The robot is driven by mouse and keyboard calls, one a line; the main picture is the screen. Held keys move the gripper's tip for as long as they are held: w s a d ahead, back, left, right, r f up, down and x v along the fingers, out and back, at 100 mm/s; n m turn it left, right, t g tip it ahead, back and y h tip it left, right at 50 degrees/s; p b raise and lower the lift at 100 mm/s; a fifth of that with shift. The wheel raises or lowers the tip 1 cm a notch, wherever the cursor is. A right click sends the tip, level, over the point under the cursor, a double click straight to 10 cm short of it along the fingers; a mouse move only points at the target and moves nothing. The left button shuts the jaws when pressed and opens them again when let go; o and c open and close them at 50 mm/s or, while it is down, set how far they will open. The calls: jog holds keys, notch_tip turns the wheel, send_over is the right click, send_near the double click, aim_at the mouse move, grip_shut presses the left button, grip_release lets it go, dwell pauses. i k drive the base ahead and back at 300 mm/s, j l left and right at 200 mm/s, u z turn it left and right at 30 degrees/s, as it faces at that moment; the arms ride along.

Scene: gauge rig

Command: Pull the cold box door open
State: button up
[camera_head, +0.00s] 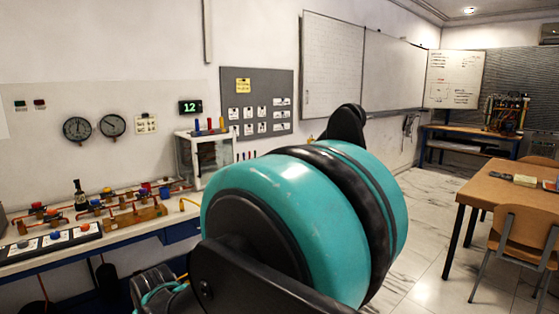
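A white-framed box with clear panes (204,157) stands on the wall bench in the left half of the view, and it looks like the cold box. Several coloured upright pieces stand on its top. Its door looks shut, but the handle and door edge are too small to make out. My teal and black arm fills the middle foreground and hides the bench just right of the box and below it. Black and teal parts of my arm also show at the lower left. I cannot make out my gripper's fingers.
The bench (30,262) left of the box carries copper piping with coloured valves (100,207) and a strip of knobs (55,242). Two gauges (95,128) hang above. A wooden table (500,198) and chair (524,240) stand at right. Tiled floor (425,225) lies clear between.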

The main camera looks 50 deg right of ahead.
aim_at(218, 162)
jog(key=z, duration=1.05)
